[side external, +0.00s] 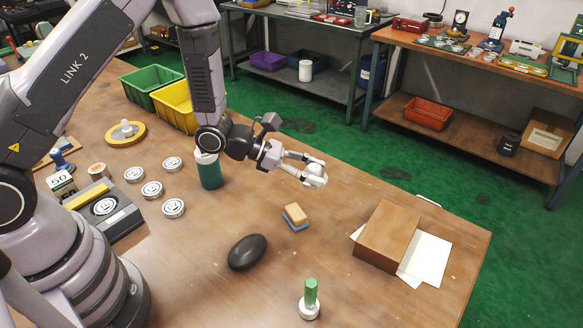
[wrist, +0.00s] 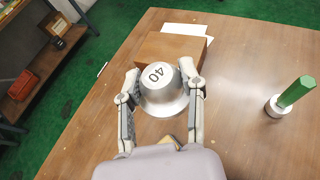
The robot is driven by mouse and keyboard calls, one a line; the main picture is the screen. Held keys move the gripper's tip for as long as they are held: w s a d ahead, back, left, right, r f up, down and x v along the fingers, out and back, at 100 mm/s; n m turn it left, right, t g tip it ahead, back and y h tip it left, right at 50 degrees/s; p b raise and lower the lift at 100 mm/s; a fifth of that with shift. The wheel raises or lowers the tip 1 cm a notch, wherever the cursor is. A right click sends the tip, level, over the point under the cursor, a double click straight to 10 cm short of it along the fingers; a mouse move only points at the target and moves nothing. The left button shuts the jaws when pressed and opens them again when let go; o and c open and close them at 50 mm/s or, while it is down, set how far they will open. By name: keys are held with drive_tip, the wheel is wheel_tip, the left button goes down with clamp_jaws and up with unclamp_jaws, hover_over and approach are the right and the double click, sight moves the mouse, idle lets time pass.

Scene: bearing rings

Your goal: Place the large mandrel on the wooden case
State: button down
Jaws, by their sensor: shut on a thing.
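A silver mandrel (side external: 316,176) marked 40 is held in the air above the table. In the wrist view the mandrel (wrist: 161,90) shows its round numbered face. My gripper (side external: 309,169) is shut on it, with one finger on each side; the fingers also show in the wrist view (wrist: 162,78). The wooden case (side external: 387,238) is a closed brown box lying on the table, to the right of and below the gripper in the side view. In the wrist view the case (wrist: 185,47) is beyond the mandrel, which partly hides it. The mandrel is apart from the case.
White paper sheets (side external: 431,257) lie under and beside the case. A green hexagonal post on a round base (side external: 310,302), a black oval object (side external: 247,252) and a sponge-like block (side external: 295,213) stand nearby. A green bottle (side external: 210,173) and several rings are to the left.

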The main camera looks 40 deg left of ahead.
drive_tip(key=s+d+r+m, duration=0.1)
drive_tip(key=d+r, duration=0.1)
drive_tip(key=d, duration=0.5)
hover_over(390, 228)
drive_tip(key=shift+g+h, duration=0.3)
drive_tip(key=shift+g, duration=0.1)
drive_tip(key=f, duration=0.8)
drive_tip(key=shift+s+a+f, duration=0.2)
drive_tip(key=shift+s+a, duration=0.05)
drive_tip(key=shift+w+d+f, duration=0.15)
drive_tip(key=shift+w+f, duration=0.1)
drive_tip(key=shift+f, duration=0.1)
drive_tip(key=shift+w+f, duration=0.1)
drive_tip(key=shift+f, duration=1.55)
drive_tip(key=shift+f, duration=0.1)
drive_tip(key=c, duration=0.6)
unclamp_jaws()
drive_tip(key=shift+f, duration=0.1)
drive_tip(key=shift+c, duration=0.2)
